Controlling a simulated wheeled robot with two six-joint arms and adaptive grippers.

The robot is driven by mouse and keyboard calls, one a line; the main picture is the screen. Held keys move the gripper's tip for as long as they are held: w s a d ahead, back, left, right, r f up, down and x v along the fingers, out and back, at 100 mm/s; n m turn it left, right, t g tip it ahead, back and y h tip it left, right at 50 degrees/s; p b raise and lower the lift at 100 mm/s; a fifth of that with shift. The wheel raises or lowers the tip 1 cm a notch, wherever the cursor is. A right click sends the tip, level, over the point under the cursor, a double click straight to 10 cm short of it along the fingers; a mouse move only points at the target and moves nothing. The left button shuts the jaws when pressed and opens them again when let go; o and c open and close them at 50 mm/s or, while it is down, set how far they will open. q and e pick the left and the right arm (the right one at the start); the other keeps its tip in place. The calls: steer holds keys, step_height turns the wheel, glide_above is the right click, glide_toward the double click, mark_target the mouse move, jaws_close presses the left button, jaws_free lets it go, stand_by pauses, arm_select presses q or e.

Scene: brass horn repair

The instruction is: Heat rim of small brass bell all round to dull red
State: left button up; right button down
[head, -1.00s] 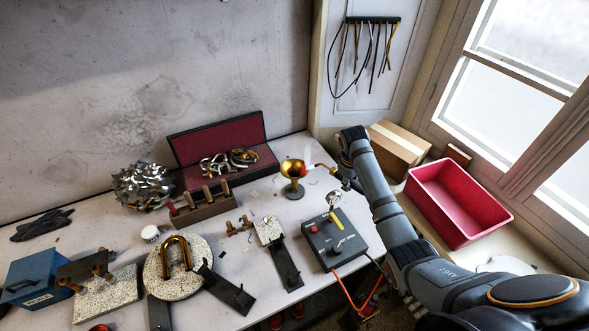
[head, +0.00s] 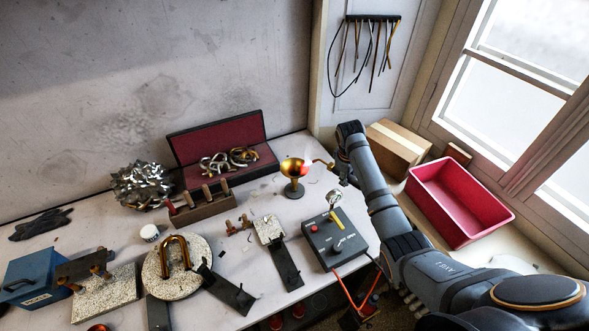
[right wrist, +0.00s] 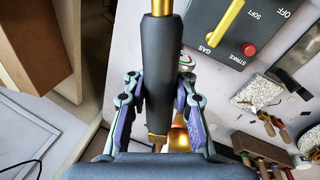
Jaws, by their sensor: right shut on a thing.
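The small brass bell (head: 291,168) stands mouth up on a dark stand at the back right of the bench. Its rim glows orange-red on the right side; the left side looks plain brass. My right gripper (right wrist: 158,108) is shut on the dark handle of a torch (right wrist: 158,60). In the head view the torch's thin brass nozzle (head: 324,164) points left at the glowing side, just short of the bell. In the right wrist view the bell (right wrist: 180,140) is partly hidden behind the handle and gripper. My left gripper is not in view.
A gas control box (head: 335,240) with a yellow lever stands in front of the bell. A red bin (head: 460,203) and cardboard box (head: 398,150) lie to the right. A wooden rack (head: 205,210) and an open red-lined case (head: 220,145) are to the left.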

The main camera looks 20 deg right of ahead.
mark_target(338, 172)
steer(key=shift+w+a+b, duration=0.15)
steer(key=shift+w+b, duration=0.2)
steer(key=shift+w, duration=0.45)
steer(key=shift+w+a+b, duration=0.1)
steer(key=shift+w+b, duration=0.2)
steer(key=shift+w, duration=0.5)
stand_by(0.3)
steer(key=shift+w+a, duration=0.2)
steer(key=shift+a, duration=0.45)
steer(key=shift+w+a+p, duration=0.2)
steer(key=shift+w+a, duration=0.15)
steer(key=shift+a, duration=0.45)
steer(key=shift+w+a+p, duration=0.15)
steer(key=shift+w+a, duration=0.15)
steer(key=shift+a, duration=0.5)
steer(key=shift+s+a+p, duration=0.5)
steer(key=shift+s+a, duration=0.25)
steer(key=shift+a, duration=0.2)
steer(key=shift+s+a+p, duration=0.5)
steer(key=shift+s+a, duration=0.25)
steer(key=shift+a, duration=0.15)
